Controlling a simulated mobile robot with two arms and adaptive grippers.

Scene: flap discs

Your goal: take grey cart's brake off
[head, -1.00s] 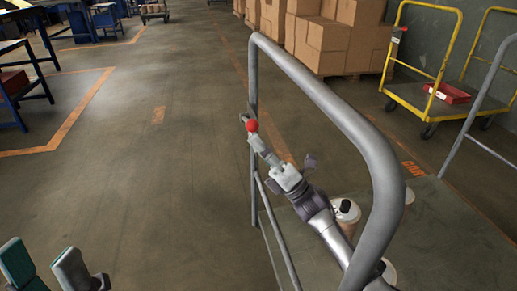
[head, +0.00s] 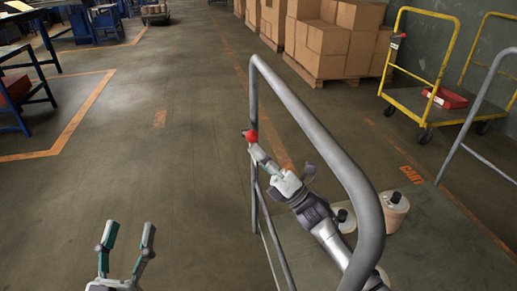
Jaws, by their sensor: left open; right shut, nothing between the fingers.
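The grey cart's tubular handle frame (head: 330,145) rises in the middle of the head view. A red brake knob (head: 252,136) sits at its far post, with a small dark part beside it. My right gripper (head: 257,150) reaches from the lower right. Its fingers are shut, empty, and their tips are at the knob's lower side. I cannot tell whether they touch it. My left gripper (head: 126,236) is open and empty over the floor at the lower left, fingers pointing up the picture, well apart from the cart.
Several pale spools (head: 395,214) stand on the cart's deck (head: 440,240), partly hidden by my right arm. A yellow cart (head: 430,98) with a red tray (head: 444,97) is at the upper right. Stacked boxes (head: 335,45) stand behind. The floor (head: 170,180) left of the cart is clear.

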